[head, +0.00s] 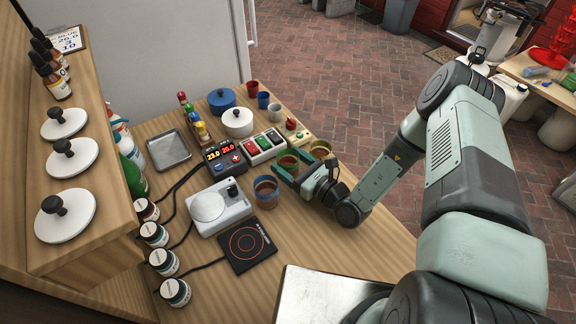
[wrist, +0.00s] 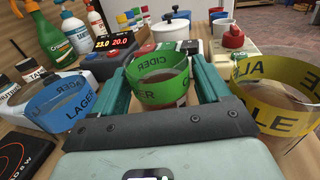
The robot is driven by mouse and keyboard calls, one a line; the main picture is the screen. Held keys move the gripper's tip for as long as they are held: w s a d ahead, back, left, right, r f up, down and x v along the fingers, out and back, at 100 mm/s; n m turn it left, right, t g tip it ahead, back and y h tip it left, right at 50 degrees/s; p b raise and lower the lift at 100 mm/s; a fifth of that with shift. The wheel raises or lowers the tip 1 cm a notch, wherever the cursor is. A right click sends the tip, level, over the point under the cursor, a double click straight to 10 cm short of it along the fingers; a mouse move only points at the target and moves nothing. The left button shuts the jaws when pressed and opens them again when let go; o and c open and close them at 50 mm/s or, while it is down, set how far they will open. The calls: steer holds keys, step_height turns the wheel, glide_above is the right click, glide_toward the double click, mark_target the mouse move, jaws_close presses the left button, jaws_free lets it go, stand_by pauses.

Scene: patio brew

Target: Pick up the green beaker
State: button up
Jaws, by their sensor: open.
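The green beaker (wrist: 162,82) carries the word CIDER and holds a brownish content. In the wrist view it stands between the two fingers of my open gripper (wrist: 160,84). I cannot tell whether either finger touches it. In the head view the green beaker (head: 287,163) stands on the wooden table, with my gripper (head: 291,173) around it from the near right side. A blue beaker marked LAGER (wrist: 68,103) stands to its left, and a yellow beaker marked ALE (wrist: 275,95) stands to its right.
The blue beaker (head: 266,190) and yellow beaker (head: 320,150) stand close on either side of my gripper. A white scale (head: 219,207) and black hot plate (head: 247,245) lie left and nearer.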

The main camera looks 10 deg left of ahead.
steer(key=shift+w+a, duration=0.25)
steer(key=shift+a, duration=0.2)
steer(key=c, duration=0.9)
steer(key=shift+r, duration=0.2)
